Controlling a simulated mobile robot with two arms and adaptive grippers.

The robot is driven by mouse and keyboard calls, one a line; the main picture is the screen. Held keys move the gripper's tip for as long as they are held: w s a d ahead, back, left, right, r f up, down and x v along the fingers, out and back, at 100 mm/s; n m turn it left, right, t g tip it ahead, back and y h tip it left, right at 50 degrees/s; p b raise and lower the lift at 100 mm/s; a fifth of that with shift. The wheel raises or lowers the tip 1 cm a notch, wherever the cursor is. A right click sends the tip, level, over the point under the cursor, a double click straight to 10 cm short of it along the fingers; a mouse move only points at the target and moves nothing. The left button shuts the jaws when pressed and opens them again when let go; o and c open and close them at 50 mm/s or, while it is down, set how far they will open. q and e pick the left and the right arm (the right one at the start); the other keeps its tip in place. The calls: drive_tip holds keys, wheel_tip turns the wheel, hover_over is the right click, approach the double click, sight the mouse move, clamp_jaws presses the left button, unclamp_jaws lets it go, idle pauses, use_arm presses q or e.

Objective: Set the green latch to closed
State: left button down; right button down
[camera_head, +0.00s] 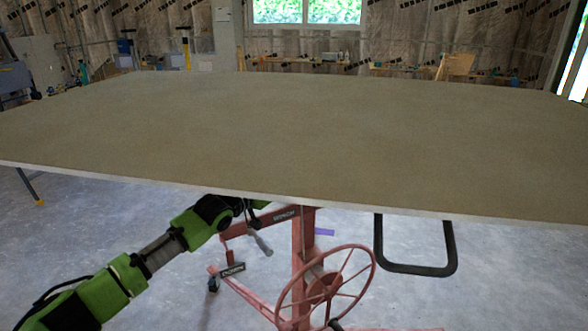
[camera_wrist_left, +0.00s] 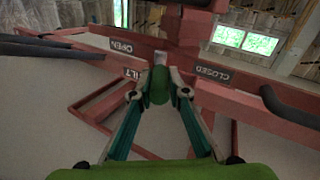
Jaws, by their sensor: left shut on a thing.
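In the left wrist view the green latch (camera_wrist_left: 159,82) sits between the two fingertips of my left gripper (camera_wrist_left: 159,95). The gripper is shut on it. The latch stands on the red lift frame, between an OPEN label (camera_wrist_left: 122,46) on the left and a CLOSED label (camera_wrist_left: 213,73) on the right. A TILT label (camera_wrist_left: 131,73) is lower left of it. In the head view my left arm reaches under the front edge of the large panel (camera_head: 300,130), which hides the latch and most of the gripper. My right gripper is not in view.
The red panel lift (camera_head: 300,260) carries the panel and has a spoked handwheel (camera_head: 327,287) below. A black bar loop (camera_head: 415,269) hangs under the panel to the right. Grey floor (camera_head: 520,270) is clear at the right front.

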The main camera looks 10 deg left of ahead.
use_arm(q)
drive_tip(key=shift+a, duration=0.15)
drive_tip(key=c, duration=2)
unclamp_jaws()
drive_tip(key=shift+o, duration=0.2)
drive_tip(key=shift+w+f, duration=0.1)
drive_tip(key=shift+s, duration=0.3)
drive_tip(key=v, duration=1.1)
drive_tip(key=shift+a, duration=0.25)
drive_tip(key=shift+s, duration=0.15)
